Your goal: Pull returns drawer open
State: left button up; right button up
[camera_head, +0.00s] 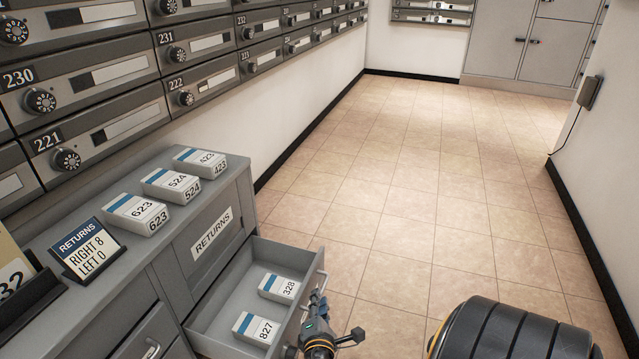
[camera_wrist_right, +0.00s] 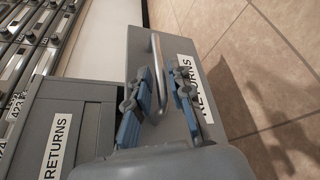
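The grey returns drawer (camera_head: 232,285) stands pulled out from the cabinet, with two white-and-blue boxes, 328 (camera_head: 280,288) and 827 (camera_head: 256,328), inside it. Its RETURNS label shows on the cabinet front (camera_head: 212,234). My right gripper (camera_head: 318,305) is at the drawer's front, by its handle. In the right wrist view, the blue-padded fingers of my right gripper (camera_wrist_right: 160,80) are apart, with the metal bar handle (camera_wrist_right: 155,48) running between them. Gaps show beside the bar, so they do not look closed on it. My left gripper is not in view.
Boxes 623 (camera_head: 137,214), 524 (camera_head: 170,185) and 423 (camera_head: 200,162) stand on the cabinet top (camera_head: 100,215), beside a RETURNS sign (camera_head: 86,250) reading RIGHT 8, LEFT 0. Numbered mailboxes (camera_head: 100,80) line the left wall. The tiled floor (camera_head: 400,190) is clear.

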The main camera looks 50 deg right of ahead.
jog(key=v, duration=0.5)
jog(key=shift+s+a, duration=0.1)
dwell(0.5)
